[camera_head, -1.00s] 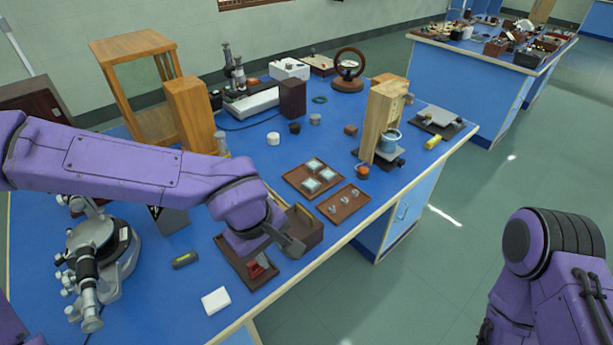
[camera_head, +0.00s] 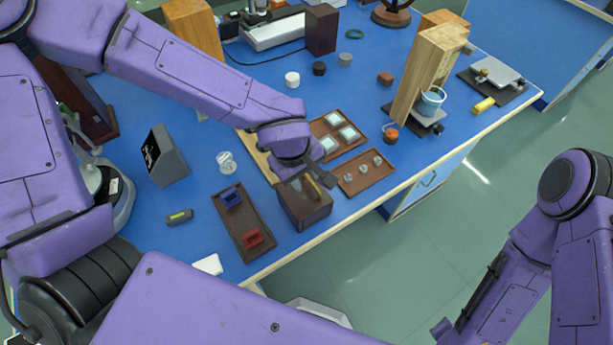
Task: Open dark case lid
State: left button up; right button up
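A small dark brown wooden case (camera_head: 306,213) stands near the front edge of the blue bench. My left gripper (camera_head: 316,184) reaches down from the left over the top of this case, at or very near its upper edge. A yellowish piece shows at the case top by the fingers. The gripper and wrist hide much of the top, so I cannot tell how the lid stands or whether the fingers are apart. My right arm is at the right, away from the bench, and its gripper is not seen.
A brown tray (camera_head: 262,228) with blue and red holders lies left of the case. Trays with glass plates (camera_head: 350,131) and small clear pieces (camera_head: 366,182) lie to the right. A wooden stand (camera_head: 423,78) with a blue cup is farther right. A grey wedge-shaped box (camera_head: 168,158) stands left.

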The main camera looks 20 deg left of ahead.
aim_at(310, 181)
pick_arm(q)
jog(key=w+f, duration=0.3)
jog(key=shift+d+f, duration=0.15)
jog(key=shift+f, duration=0.1)
jog(key=shift+s+r, duration=0.15)
jog(key=shift+s, duration=0.1)
jog(key=shift+s+r, duration=0.15)
jog(key=shift+s, duration=0.1)
jog(key=c, duration=0.4)
grip_shut()
pick_arm(e)
jog(key=shift+w+f, duration=0.35)
jog(key=shift+w, duration=0.15)
pick_arm(q)
jog(key=shift+f, duration=0.2)
